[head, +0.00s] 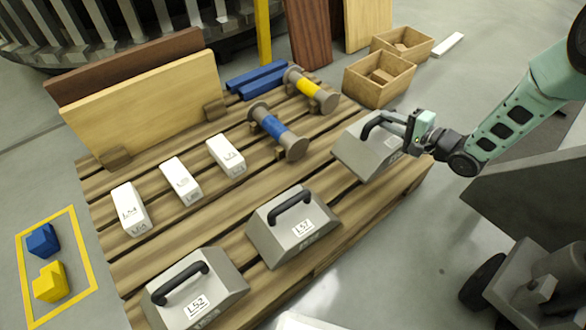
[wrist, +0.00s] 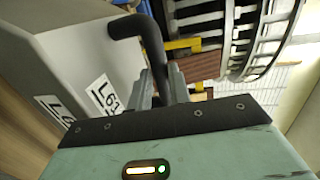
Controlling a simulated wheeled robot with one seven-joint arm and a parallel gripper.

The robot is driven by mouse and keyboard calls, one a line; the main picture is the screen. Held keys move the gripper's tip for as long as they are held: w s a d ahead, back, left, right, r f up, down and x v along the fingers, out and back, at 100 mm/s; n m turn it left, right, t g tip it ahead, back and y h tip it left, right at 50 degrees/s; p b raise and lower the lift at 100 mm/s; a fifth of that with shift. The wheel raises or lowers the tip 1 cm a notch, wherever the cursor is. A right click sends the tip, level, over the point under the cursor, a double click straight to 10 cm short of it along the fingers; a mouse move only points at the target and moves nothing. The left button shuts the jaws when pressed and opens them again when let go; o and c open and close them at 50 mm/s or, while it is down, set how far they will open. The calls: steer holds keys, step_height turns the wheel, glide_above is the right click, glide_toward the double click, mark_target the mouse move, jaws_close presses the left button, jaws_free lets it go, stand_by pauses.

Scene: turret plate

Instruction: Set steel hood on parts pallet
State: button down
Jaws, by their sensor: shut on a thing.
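A grey steel hood (head: 362,150) with a black bar handle is at the right end of the wooden parts pallet (head: 215,212). My gripper (head: 408,126) is shut on this hood's handle. In the wrist view the gripper (wrist: 172,88) closes around the black handle, and the hood (wrist: 85,50) shows labels beginning L6. I cannot tell whether the hood rests on the slats or hangs just above them. Two more hoods stand on the pallet's front side, one labelled L51 (head: 293,226) and one labelled L52 (head: 195,290).
Several white blocks (head: 181,181), a blue spool (head: 279,132), a yellow spool (head: 311,91) and blue bars (head: 256,78) lie on the pallet. Boards (head: 145,100) stand along its back. Wooden boxes (head: 378,80) are behind the held hood. Yellow floor marking (head: 92,262) surrounds two small blocks at left.

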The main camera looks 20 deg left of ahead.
steer(key=shift+w+a+f+b, duration=0.1)
steer(key=shift+f+b, duration=3)
steer(key=shift+f, duration=1.9)
steer(key=shift+r, duration=0.1)
steer(key=c, duration=1.7)
jaws_free()
steer(key=shift+f, duration=0.2)
steer(key=o, duration=0.4)
